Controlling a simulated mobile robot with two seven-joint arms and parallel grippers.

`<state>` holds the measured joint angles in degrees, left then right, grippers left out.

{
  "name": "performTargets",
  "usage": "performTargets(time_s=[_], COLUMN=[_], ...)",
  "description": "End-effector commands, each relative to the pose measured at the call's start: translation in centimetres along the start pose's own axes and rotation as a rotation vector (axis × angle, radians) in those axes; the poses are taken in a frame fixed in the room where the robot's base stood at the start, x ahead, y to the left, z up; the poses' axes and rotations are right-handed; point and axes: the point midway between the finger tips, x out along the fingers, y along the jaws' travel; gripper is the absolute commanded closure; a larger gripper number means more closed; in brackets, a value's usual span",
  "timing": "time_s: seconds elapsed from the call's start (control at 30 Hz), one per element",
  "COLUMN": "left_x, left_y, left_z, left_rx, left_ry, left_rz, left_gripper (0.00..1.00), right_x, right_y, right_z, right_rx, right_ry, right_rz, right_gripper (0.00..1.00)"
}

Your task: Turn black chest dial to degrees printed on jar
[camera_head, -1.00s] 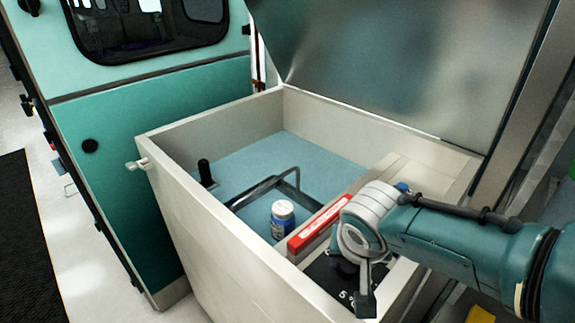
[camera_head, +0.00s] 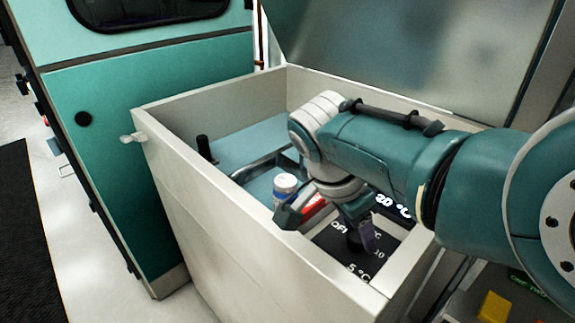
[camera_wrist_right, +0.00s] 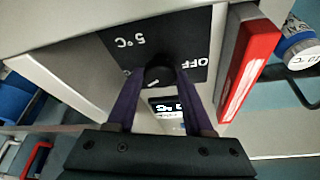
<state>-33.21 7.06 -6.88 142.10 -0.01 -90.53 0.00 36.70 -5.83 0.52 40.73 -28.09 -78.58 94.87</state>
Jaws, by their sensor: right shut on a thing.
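The black dial (camera_wrist_right: 157,72) sits on a black panel (camera_wrist_right: 185,30) inside the open chest (camera_head: 215,215). A short white mark shows on the dial, and the panel carries "5°C" and "OFF". My right gripper (camera_wrist_right: 158,80) is shut on the dial, with one purple finger on each side; in the head view the gripper (camera_head: 360,238) partly hides the dial. The white-and-blue jar (camera_head: 285,184) stands in the chest left of my right wrist. In the wrist view the jar (camera_wrist_right: 297,48) shows a partly cut-off °C label, hard to read. My left gripper is not in view.
A red-and-white box (camera_wrist_right: 248,72) lies between panel and jar. A lit display (camera_head: 392,206) beside the panel appears to read 20 °C, any sign unclear. The raised lid (camera_head: 400,50) is behind. A black post (camera_head: 203,147) stands at the chest's left side.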

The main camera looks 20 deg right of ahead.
Motion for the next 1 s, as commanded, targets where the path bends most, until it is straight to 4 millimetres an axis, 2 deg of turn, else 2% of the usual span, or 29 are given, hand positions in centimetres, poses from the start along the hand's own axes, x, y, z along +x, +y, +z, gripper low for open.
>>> performTargets(time_s=[0.03,0.3,0.87,0.9,1.0], left_x=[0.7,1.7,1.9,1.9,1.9], left_y=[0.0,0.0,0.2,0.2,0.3], left_z=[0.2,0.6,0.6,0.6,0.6], left_rx=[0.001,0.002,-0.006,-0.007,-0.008], left_ry=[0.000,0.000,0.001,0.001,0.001], left_rz=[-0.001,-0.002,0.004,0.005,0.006], left_gripper=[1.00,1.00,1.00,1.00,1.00], right_x=[0.3,0.2,0.1,0.1,0.1], right_y=[-0.1,-0.1,-0.1,-0.1,-0.1], right_z=[0.2,0.1,0.0,0.0,0.0], right_rx=[0.026,0.121,0.148,0.148,0.148], right_ry=[-0.001,-0.001,0.000,0.000,0.000], right_rz=[0.010,0.050,0.062,0.062,0.062], right_gripper=[1.00,1.00,1.00,0.46,0.35])
